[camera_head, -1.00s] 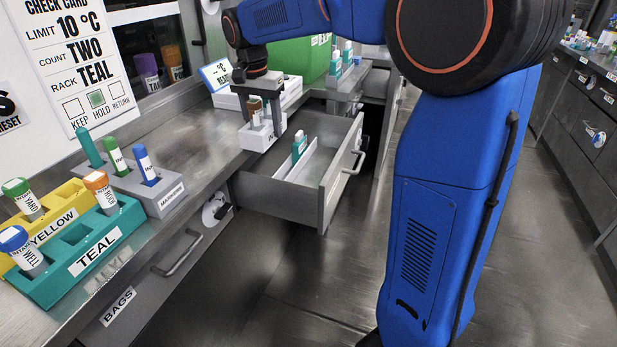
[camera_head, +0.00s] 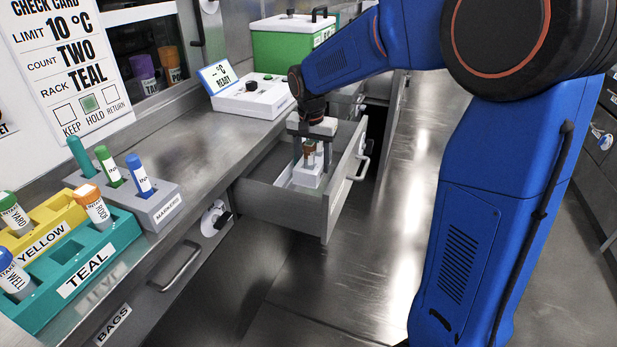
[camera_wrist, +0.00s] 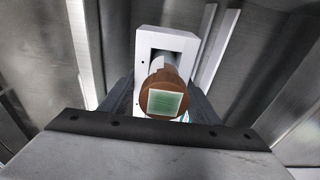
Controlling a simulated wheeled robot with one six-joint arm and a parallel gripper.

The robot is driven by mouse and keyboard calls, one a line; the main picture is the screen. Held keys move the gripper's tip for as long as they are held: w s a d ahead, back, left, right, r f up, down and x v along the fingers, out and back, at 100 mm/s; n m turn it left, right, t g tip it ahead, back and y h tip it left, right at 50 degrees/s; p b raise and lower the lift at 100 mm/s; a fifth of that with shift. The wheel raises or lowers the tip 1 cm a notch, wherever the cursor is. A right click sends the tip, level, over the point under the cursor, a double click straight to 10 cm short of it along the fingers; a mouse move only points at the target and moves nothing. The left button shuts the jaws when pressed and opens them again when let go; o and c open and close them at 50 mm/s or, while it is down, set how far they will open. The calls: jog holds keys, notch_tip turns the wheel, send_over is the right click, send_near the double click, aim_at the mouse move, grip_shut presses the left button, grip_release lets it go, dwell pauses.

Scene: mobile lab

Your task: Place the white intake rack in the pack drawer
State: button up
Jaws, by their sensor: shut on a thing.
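The white intake rack (camera_head: 307,178) is between the fingers of my gripper (camera_head: 312,165), inside the open pack drawer (camera_head: 285,211). A brown-capped tube (camera_head: 309,149) stands in the rack. In the wrist view the rack (camera_wrist: 184,41) shows beyond the brown cap (camera_wrist: 165,95), with the drawer's metal floor around it. My gripper is shut on the rack and points down. The rack looks low in the drawer, but I cannot tell whether it touches the floor. The teal-capped item in the drawer is mostly hidden now.
The drawer's front wall (camera_head: 347,180) stands at the right. On the counter are a white READY device (camera_head: 255,98), a green box (camera_head: 283,49), a grey marker holder (camera_head: 150,199) and a teal rack (camera_head: 108,253).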

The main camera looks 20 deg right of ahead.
jog(key=f, duration=0.5)
jog(key=shift+d+f, duration=0.2)
jog(key=shift+d, duration=0.05)
jog(key=shift+f, duration=2.4)
jog(key=o, duration=1.1)
jog(key=shift+f, duration=0.15)
jog(key=r, duration=0.8)
jog(key=s+a+r, duration=0.1)
jog(key=r, duration=0.3)
jog(key=shift+r, duration=0.1)
jog(key=shift+s, duration=0.1)
